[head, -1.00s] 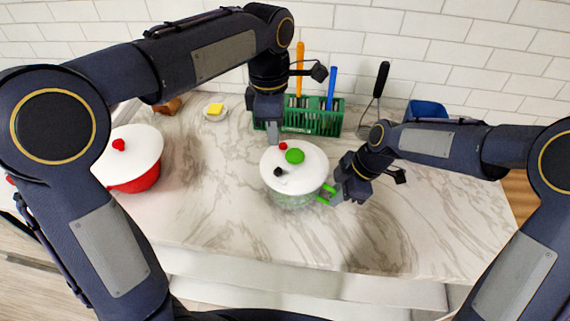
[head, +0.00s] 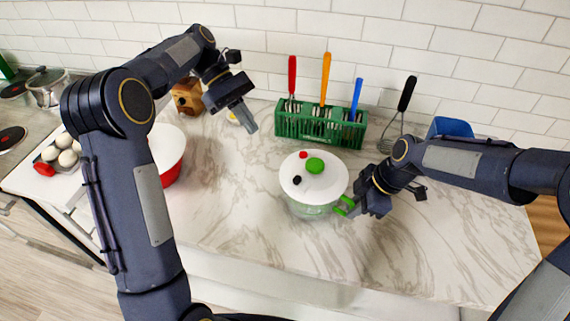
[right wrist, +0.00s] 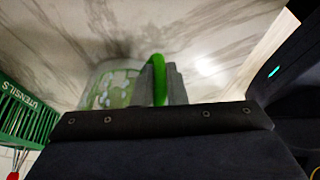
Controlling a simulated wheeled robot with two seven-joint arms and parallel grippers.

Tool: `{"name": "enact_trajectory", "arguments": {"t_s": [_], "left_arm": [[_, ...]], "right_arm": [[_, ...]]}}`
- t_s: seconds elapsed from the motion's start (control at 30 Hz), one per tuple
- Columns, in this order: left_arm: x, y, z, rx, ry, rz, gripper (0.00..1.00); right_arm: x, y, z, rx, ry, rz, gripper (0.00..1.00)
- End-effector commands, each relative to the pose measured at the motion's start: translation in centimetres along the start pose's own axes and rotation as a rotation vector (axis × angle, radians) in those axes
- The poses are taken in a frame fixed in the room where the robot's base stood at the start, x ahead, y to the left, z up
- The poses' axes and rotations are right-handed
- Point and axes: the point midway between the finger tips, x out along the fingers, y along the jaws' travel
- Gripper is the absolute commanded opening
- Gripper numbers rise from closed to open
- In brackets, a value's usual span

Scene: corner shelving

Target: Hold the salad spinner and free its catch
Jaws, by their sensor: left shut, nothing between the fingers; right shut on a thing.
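The salad spinner stands on the marble counter. It has a white lid (head: 330,183) with a green knob (head: 315,165), a small red piece (head: 303,155) near the far rim and a black knob (head: 297,180). Its clear bowl (head: 311,210) shows green inside, also in the right wrist view (right wrist: 113,88). My right gripper (head: 352,208) is shut on the spinner's green handle (right wrist: 158,68), at the right side of the bowl. My left gripper (head: 250,126) is shut and empty, in the air left of the lid and apart from it.
A green utensil rack (head: 320,128) with several colored handles stands behind the spinner. A whisk (head: 396,125) and a blue container (head: 450,127) are at the back right. A red bowl with a white lid (head: 168,143) is partly behind my left arm. The front counter is clear.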

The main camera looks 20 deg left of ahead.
Motion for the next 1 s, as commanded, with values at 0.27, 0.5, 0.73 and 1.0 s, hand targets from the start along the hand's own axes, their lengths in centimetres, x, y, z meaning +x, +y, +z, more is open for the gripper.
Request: {"name": "enact_trajectory", "arguments": {"t_s": [0.27,0.5,0.73,1.0], "left_arm": [[2.2,-0.1,0.1,-0.001,0.0,-0.003,0.0],[7.4,-0.1,0.1,-0.003,-0.001,-0.005,0.0],[11.2,0.0,1.2,0.002,0.002,-0.002,0.0],[12.8,0.0,2.8,-0.001,0.002,-0.001,0.0]], "right_arm": [[0.1,-0.1,0.0,-0.002,0.0,-0.003,0.0],[0.1,-0.1,0.0,-0.002,0.0,-0.003,0.0],[0.1,-0.1,0.0,-0.002,0.0,-0.003,0.0],[0.1,-0.1,0.0,-0.002,0.0,-0.003,0.0]]}}
